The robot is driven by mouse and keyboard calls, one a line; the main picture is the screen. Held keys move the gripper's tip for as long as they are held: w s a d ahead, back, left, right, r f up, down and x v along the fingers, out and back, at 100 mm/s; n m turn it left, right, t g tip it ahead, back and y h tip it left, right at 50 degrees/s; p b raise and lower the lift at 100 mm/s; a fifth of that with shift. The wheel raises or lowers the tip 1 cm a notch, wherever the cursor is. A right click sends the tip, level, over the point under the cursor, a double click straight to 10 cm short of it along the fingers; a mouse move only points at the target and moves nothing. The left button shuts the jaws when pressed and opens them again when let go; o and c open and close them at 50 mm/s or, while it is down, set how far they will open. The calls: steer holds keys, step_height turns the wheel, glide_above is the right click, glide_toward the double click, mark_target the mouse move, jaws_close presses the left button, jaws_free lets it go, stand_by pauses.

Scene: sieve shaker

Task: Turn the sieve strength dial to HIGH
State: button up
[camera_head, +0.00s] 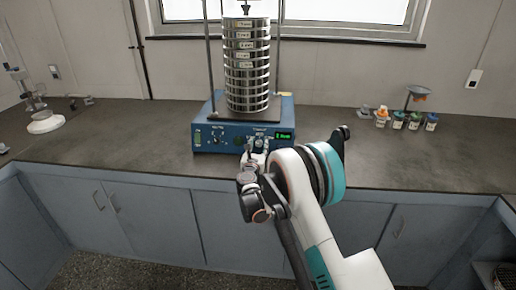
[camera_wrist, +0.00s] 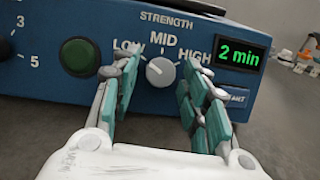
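The sieve shaker (camera_head: 205,133) is a blue box with a tall stack of metal sieves on it, standing on the counter. In the wrist view its strength dial (camera_wrist: 160,73) is a light grey round knob below the labels LOW, MID and HIGH. The dial's exact pointing direction is too small to tell. My gripper (camera_wrist: 161,68) is open, with its teal-padded fingers on either side of the dial and a gap visible on each side. In the head view my gripper (camera_head: 257,150) is at the shaker's front panel and hides part of it.
Right of the dial is a green display (camera_wrist: 238,55) reading 2 min. A green button (camera_wrist: 80,56) sits to its left. Small colored jars (camera_head: 398,121) stand on the right of the counter, and a stand (camera_head: 45,122) is at far left. The counter beside the shaker is clear.

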steer(key=c, duration=0.7)
steer(key=shift+m, duration=0.4)
steer(key=m+h, duration=0.1)
steer(key=m, duration=0.3)
steer(key=m+g+h, duration=0.1)
steer(key=m, duration=0.1)
steer(key=shift+a+r+h, duration=0.1)
steer(key=shift+a+h, duration=0.15)
steer(key=shift+h, duration=0.05)
steer(key=m+g, duration=0.1)
steer(key=m, duration=0.2)
steer(key=m+g+h+p, duration=0.1)
steer(key=m, duration=0.2)
steer(key=shift+a+r, duration=0.1)
steer(key=shift+r, duration=0.1)
steer(key=m, duration=0.2)
steer(key=m+g+p, duration=0.1)
steer(key=m, duration=0.1)
steer(key=m+g+p, duration=0.1)
steer(key=m, duration=0.1)
steer(key=shift+w+r+m, duration=0.15)
steer(key=shift+r+m, duration=0.1)
steer(key=shift+m, duration=0.15)
steer(key=m+g+p, duration=0.1)
steer(key=m, duration=0.2)
steer(key=shift+r, duration=0.1)
steer(key=shift+m+g+y+p, duration=0.5)
steer(key=shift+m, duration=0.9)
